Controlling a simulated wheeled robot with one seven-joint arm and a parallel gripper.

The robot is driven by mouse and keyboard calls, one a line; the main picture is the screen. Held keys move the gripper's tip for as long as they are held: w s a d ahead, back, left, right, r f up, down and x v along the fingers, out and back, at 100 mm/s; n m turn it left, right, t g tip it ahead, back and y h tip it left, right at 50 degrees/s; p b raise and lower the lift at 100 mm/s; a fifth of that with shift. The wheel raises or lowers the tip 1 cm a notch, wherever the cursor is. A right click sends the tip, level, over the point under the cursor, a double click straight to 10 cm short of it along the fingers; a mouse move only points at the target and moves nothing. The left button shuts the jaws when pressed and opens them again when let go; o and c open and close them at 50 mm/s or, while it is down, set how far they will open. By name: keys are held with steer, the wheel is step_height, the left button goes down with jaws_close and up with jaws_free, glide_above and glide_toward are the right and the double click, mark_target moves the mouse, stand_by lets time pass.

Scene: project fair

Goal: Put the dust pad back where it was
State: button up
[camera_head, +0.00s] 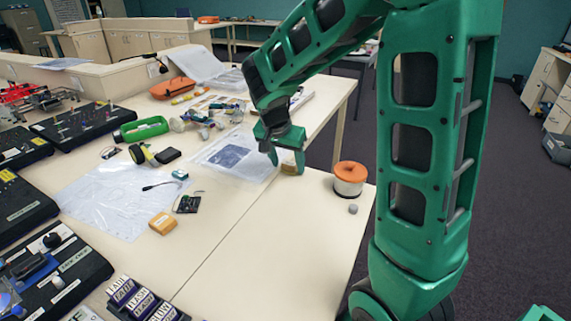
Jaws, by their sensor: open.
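My gripper (287,161) points down over the far part of the front table, with its fingers apart. A small tan-brown thing (289,169) shows between and just behind the fingers, partly hidden by them; I cannot tell whether they touch it. It may be the dust pad, but it is too small to be sure. A yellow-orange block (162,223) lies on the table at the left, beside a clear plastic sheet (112,200).
The front table's (270,255) middle is clear.

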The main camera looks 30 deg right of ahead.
steer(key=v, duration=1.2)
steer(key=s+d+f+n, duration=0.1)
steer(key=s+d+f, duration=0.1)
steer(key=s, duration=0.5)
steer(key=s+d+f+n+g+y, duration=0.1)
steer(key=s+d, duration=0.2)
steer(key=s, duration=0.4)
steer(key=s+d+f+n+g+y, duration=0.1)
steer(key=s+d+f, duration=0.1)
steer(key=s, duration=0.6)
steer(key=shift+d+f, duration=0.35)
steer(key=shift+d, duration=0.35)
steer(key=s+a+f+n+y, duration=0.1)
steer(key=s+f, duration=0.1)
steer(key=s, duration=0.3)
steer(key=shift+s+n+y, duration=0.4)
steer(key=shift+f, duration=0.15)
steer(key=shift+w+f+g, duration=0.25)
steer(key=shift+w+g, duration=0.05)
steer(key=shift+w, duration=0.3)
